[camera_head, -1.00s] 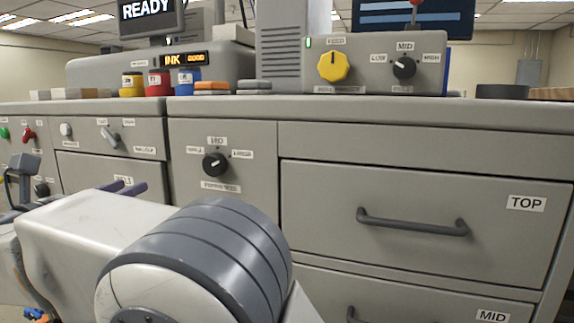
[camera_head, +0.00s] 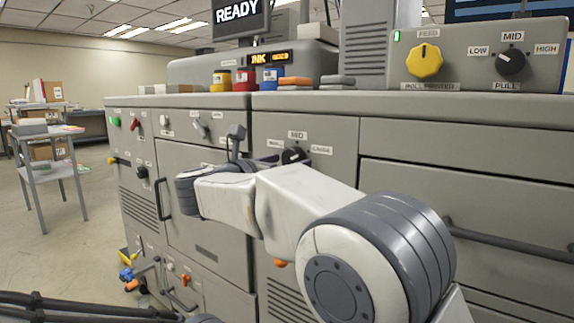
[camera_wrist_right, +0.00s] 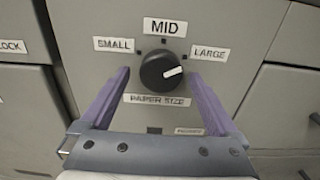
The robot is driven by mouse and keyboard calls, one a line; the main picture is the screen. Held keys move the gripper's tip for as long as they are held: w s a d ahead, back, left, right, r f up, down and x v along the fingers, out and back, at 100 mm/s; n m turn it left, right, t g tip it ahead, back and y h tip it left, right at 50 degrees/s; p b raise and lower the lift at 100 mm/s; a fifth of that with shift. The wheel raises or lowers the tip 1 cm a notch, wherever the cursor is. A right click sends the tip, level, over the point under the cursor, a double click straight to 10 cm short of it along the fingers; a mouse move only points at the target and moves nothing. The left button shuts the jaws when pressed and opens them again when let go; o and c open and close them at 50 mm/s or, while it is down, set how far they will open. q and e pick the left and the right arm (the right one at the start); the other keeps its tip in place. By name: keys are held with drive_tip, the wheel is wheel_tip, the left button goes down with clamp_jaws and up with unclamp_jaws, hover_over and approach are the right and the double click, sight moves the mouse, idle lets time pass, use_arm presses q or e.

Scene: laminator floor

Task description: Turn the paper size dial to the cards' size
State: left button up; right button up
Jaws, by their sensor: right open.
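The paper size dial (camera_wrist_right: 160,70) is a round black knob on a grey panel in the right wrist view. Labels SMALL, MID and LARGE stand left, above and right of it. Its white pointer mark faces right and slightly up, towards the LARGE side. My right gripper (camera_wrist_right: 158,76) is open, with one purple finger on each side of the dial; I cannot tell whether they touch it. In the head view the dial (camera_head: 293,155) is partly hidden behind my right arm. My left gripper is not in view, and I cannot identify any cards.
A yellow feed knob (camera_head: 424,60) and a black pull dial (camera_head: 511,61) sit on the upper console. Yellow, red and blue ink pots (camera_head: 245,79) stand on the counter. A drawer handle (camera_head: 510,241) sticks out at right. A small table (camera_head: 50,131) stands on open floor at left.

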drive_tip(key=shift+w+d, duration=0.2)
drive_tip(key=c, duration=1.4)
drive_tip(key=shift+o, duration=0.2)
